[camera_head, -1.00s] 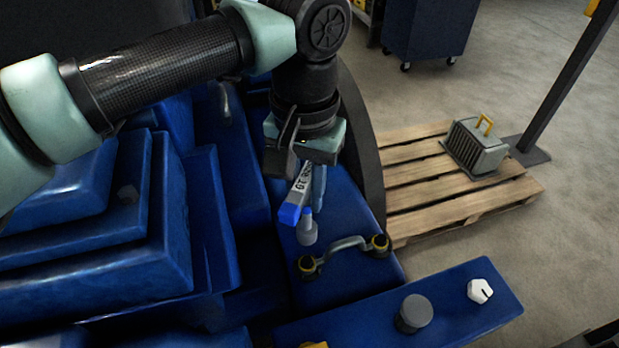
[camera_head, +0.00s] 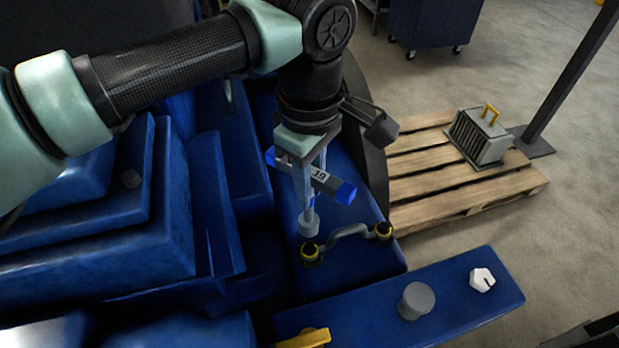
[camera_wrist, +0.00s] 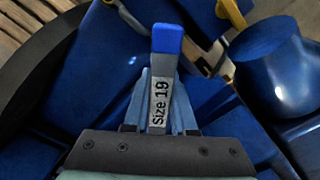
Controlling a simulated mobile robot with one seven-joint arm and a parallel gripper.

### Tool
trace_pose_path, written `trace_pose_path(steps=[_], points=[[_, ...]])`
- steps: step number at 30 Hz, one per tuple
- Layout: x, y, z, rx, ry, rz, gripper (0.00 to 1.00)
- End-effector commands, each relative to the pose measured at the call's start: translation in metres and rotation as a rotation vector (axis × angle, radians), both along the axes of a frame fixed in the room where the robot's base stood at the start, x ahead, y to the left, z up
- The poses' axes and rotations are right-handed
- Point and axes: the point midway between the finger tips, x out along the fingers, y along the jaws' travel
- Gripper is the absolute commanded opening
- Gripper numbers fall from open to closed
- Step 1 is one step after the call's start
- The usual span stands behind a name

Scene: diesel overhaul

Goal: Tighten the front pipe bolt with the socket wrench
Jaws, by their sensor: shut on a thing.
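My gripper (camera_head: 310,172) points down and is shut on the socket wrench (camera_head: 338,187). The wrench has a grey bar with blue ends, and "Size 19" can be read in the wrist view (camera_wrist: 160,98). Its grey socket (camera_head: 309,223) hangs down just above the left pipe bolt (camera_head: 311,253); a small gap seems to remain, though contact is hard to judge. A curved grey pipe (camera_head: 347,233) joins this bolt to a second one (camera_head: 383,231) at right. Both bolts sit in yellow-and-black fittings on the blue engine. The wrist view does not clearly show the socket or bolt.
A blue ledge (camera_head: 455,300) in front carries a grey round knob (camera_head: 415,301) and a white nut-like piece (camera_head: 482,280). Blue engine blocks (camera_head: 100,245) fill the left. A pallet (camera_head: 440,190) with a grey box (camera_head: 481,136) lies on the floor at right.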

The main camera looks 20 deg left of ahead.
Motion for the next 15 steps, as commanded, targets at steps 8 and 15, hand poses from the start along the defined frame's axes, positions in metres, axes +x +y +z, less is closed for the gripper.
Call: trace_pose_path(steps=[8, 15], points=[[0.000, 0.000, -0.005, -0.001, -0.001, 0.370, 0.00], [0.001, 0.000, -0.014, 0.001, -0.003, 0.697, 0.00]])
